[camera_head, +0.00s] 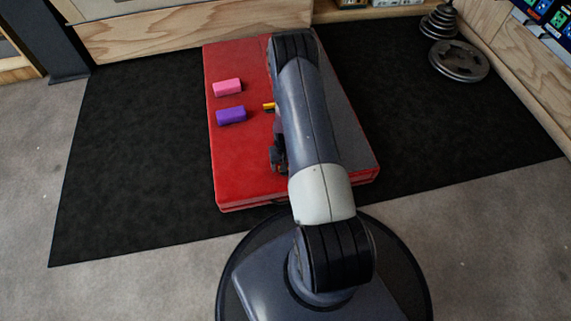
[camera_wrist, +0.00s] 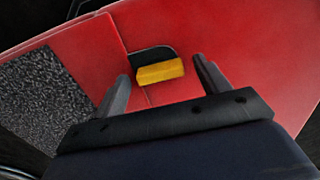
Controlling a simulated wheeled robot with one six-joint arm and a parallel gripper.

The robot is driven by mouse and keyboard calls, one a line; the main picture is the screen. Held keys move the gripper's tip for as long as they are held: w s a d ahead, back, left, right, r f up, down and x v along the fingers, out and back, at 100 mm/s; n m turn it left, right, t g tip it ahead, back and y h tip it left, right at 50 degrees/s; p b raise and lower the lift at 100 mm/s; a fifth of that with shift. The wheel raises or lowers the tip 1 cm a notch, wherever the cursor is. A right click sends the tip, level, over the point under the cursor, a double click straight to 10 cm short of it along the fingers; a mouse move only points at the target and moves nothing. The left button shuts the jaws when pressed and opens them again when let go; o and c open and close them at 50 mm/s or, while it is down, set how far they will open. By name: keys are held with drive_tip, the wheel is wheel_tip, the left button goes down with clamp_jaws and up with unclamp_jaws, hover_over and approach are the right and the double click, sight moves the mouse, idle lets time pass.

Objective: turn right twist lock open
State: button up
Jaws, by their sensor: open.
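The twist lock shows in the wrist view as a yellow bar (camera_wrist: 160,72) on a black base (camera_wrist: 150,54), set on the red case. In the head view only a small yellow end (camera_head: 269,106) shows beside my arm, which hides the rest. My gripper (camera_wrist: 164,82) is open in the wrist view, one finger on each side of the yellow bar. The picture does not show clearly whether the fingers touch it. In the head view my gripper (camera_head: 278,160) is partly hidden by my arm. I cannot tell which of the case's locks this is.
The red case (camera_head: 240,170) with a grey textured strip on its right lies on a black mat (camera_head: 140,150). A pink block (camera_head: 227,87) and a purple block (camera_head: 231,115) lie on the case's left half. Weight plates (camera_head: 459,61) stand at the back right.

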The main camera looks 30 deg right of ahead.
wheel_tip(320, 180, up, 11)
drive_tip(key=p, duration=0.4)
drive_tip(key=shift+f, duration=0.15)
wheel_tip(320, 180, down, 11)
drive_tip(key=b, duration=0.4)
idle(0.6)
